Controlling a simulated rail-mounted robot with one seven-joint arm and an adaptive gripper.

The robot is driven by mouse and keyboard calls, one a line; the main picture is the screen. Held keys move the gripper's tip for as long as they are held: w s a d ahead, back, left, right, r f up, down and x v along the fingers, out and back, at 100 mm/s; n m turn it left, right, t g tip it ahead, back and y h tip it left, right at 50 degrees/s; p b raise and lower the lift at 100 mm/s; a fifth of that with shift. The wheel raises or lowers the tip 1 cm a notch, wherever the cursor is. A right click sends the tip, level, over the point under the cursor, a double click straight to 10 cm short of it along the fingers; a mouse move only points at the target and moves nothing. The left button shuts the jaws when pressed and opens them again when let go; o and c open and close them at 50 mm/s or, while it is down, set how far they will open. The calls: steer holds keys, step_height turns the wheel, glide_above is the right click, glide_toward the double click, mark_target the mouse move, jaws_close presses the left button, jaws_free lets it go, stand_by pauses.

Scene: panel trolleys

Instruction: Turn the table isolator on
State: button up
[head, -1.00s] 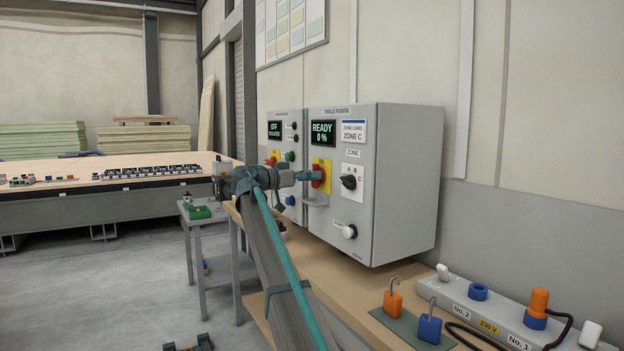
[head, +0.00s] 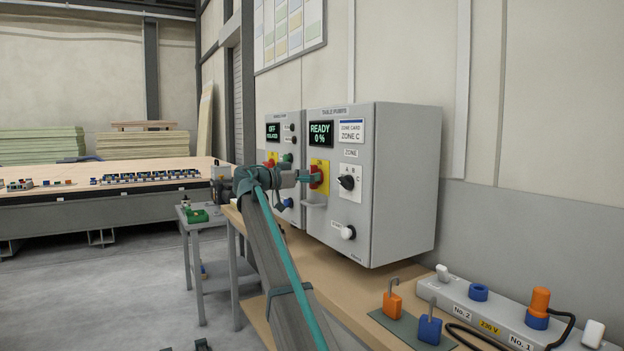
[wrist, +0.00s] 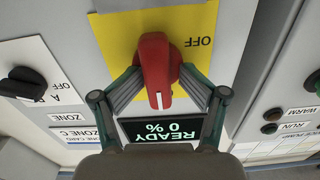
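The red isolator handle (head: 318,177) sits on a yellow plate on the front of the grey table pumps box (head: 405,190). In the wrist view, which is upside down, the red handle (wrist: 157,72) stands lengthwise, its white mark toward the display (wrist: 163,128). That display reads READY 0 %. The OFF label (wrist: 200,41) is off to one side on the yellow plate. My gripper (head: 307,177) reaches the handle from the left. In the wrist view its two fingers (wrist: 160,78) close against both sides of the handle. The fingers partly hide the plate.
A second grey box (head: 275,120) beside it shows OFF and ISOLATED. A black zone selector (head: 346,182) and a white knob (head: 348,232) are close right of and below the handle. Padlocks (head: 392,305) and a socket strip (head: 500,312) lie on the bench.

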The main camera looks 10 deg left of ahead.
steer(key=shift+s+d+f, duration=0.1)
steer(key=shift+s, duration=0.1)
steer(key=v, duration=0.6)
steer(key=shift+a, duration=0.2)
